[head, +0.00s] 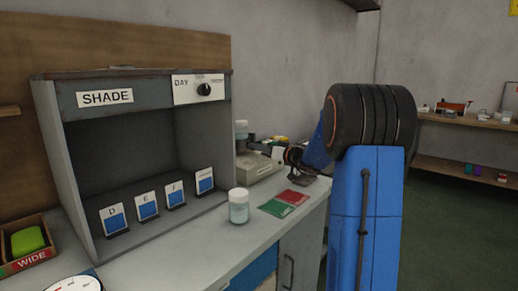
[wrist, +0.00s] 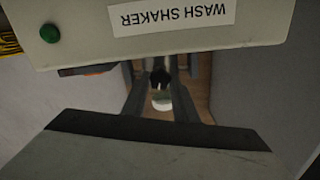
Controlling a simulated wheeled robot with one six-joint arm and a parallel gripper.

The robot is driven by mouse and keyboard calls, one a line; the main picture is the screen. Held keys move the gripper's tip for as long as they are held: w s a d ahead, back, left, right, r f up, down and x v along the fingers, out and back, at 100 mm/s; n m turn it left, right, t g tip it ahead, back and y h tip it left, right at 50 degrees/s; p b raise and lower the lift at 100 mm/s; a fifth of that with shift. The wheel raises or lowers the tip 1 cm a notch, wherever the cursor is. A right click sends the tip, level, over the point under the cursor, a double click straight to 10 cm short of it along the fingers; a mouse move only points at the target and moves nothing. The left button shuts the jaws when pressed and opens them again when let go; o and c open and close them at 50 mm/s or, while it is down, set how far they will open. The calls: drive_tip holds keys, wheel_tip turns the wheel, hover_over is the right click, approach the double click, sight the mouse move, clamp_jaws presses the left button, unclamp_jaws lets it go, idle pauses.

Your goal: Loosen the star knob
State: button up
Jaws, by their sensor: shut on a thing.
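The star knob appears to be the small black piece (wrist: 160,77) in the middle of the wrist view, below the wash shaker's labelled face. My gripper (head: 301,177) is at the right end of the bench in the head view, beside the wash shaker (head: 256,166). It is shut on the knob, though the contact is dark and small. The wash shaker's front (wrist: 85,25) fills the top of the wrist view, with its label upside down. The knob cannot be made out in the head view.
A lidded jar (head: 238,206) and red and green cards (head: 285,203) lie near my gripper on the bench (head: 215,240). The shade cabinet (head: 55,150) with several blue sample cards stands left. A green button (wrist: 49,33) is on the shaker's face.

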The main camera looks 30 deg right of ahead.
drive_tip(key=shift+n, duration=0.6)
drive_tip(key=o, duration=1.1)
drive_tip(key=shift+c, duration=0.2)
drive_tip(key=v, duration=1.7)
drive_tip(key=shift+s, duration=0.2)
drive_tip(key=shift+d, duration=0.1)
